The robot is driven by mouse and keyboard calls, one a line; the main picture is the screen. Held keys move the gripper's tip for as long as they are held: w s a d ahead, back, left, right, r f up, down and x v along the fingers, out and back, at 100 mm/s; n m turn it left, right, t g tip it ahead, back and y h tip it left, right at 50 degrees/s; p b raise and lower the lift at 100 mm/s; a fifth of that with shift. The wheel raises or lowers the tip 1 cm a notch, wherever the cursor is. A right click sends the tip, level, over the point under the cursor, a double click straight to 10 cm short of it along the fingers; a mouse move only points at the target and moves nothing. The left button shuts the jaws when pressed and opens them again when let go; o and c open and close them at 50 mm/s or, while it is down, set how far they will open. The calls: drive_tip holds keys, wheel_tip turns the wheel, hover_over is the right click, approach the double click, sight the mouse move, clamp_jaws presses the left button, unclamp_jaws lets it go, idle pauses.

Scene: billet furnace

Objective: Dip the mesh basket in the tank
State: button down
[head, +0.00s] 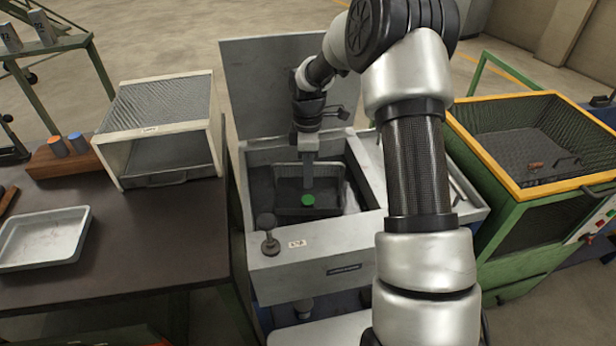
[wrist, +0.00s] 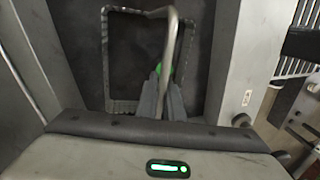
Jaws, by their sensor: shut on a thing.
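The tank (head: 313,256) is an open grey metal box in the middle of the head view. The dark mesh basket (head: 286,211) is inside its opening, with a green round thing (head: 308,200) in it. The basket's rim (wrist: 104,60) and tall bent handle (wrist: 173,40) show in the wrist view. My gripper (wrist: 163,92) is shut on the handle, and it reaches down into the tank in the head view (head: 308,170). My fingers partly hide the green thing. How deep the basket's bottom sits, I cannot tell.
The tank's raised lid (head: 275,75) stands behind it. On the left, a dark table (head: 150,235) bears a white mesh-topped box (head: 160,130) and a grey tray (head: 45,238). A yellow-rimmed green mesh bin (head: 530,187) stands on the right.

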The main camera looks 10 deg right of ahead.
wheel_tip(320, 180, up, 15)
drive_tip(key=p, duration=1)
idle(0.4)
drive_tip(key=shift+f, duration=0.1)
